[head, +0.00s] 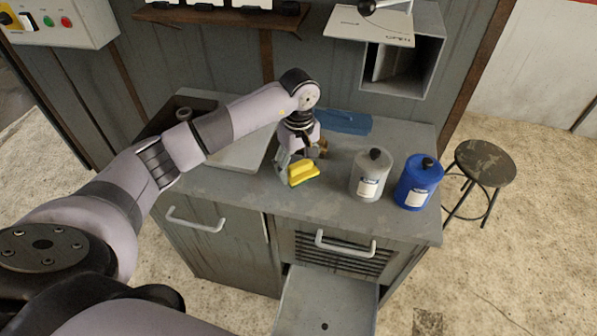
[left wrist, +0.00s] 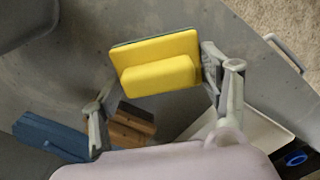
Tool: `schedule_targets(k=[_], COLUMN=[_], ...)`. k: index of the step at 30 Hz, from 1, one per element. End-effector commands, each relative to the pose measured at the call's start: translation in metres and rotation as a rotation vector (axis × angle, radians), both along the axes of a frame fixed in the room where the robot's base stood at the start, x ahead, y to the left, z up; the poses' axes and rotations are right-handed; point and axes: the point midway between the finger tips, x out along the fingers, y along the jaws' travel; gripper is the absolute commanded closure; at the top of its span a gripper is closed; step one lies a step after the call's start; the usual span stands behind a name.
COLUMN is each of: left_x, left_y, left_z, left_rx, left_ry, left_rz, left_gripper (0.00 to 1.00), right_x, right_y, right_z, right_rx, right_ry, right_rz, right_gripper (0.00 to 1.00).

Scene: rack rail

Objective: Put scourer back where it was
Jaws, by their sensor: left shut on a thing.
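The scourer (head: 303,174) is a yellow block with a dark green pad, in the middle of the head view near the counter's front. In the left wrist view the scourer (left wrist: 160,62) sits between the two fingers. My left gripper (head: 292,165) points down and is shut on it. Whether the scourer touches the counter or is just above it, I cannot tell. My right gripper is in neither view.
A grey bottle (head: 370,175) and a blue bottle (head: 416,183) stand right of the scourer. A blue object (head: 345,122) and a brown wooden block (left wrist: 133,122) lie behind it. A pale tray (head: 240,152) is left. A drawer (head: 325,303) hangs open below.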

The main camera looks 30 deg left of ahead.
Motion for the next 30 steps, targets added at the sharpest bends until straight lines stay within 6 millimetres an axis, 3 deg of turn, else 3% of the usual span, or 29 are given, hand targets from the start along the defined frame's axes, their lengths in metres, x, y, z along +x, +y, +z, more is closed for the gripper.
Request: schedule_targets(k=[8,19,20,28,30], left_x=[-0.001,-0.001,-0.001,-0.001,-0.001], left_y=[-0.001,0.000,0.000,0.000,0.000], left_z=[-0.037,-0.043,-0.041,-0.041,-0.041], left_rx=[-0.002,0.001,0.001,0.000,0.000], left_ry=[0.003,0.001,0.001,0.001,0.001], left_rz=[0.000,-0.001,-0.001,-0.001,-0.001], left_gripper=[0.57,0.57,0.29,0.11,0.10], right_x=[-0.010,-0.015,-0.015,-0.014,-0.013], right_y=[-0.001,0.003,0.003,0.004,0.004], right_z=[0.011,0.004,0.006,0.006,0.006], right_rx=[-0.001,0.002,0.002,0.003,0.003], right_ry=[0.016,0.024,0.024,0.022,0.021], right_rz=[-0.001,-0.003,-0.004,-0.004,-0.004], right_gripper=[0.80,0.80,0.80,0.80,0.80])
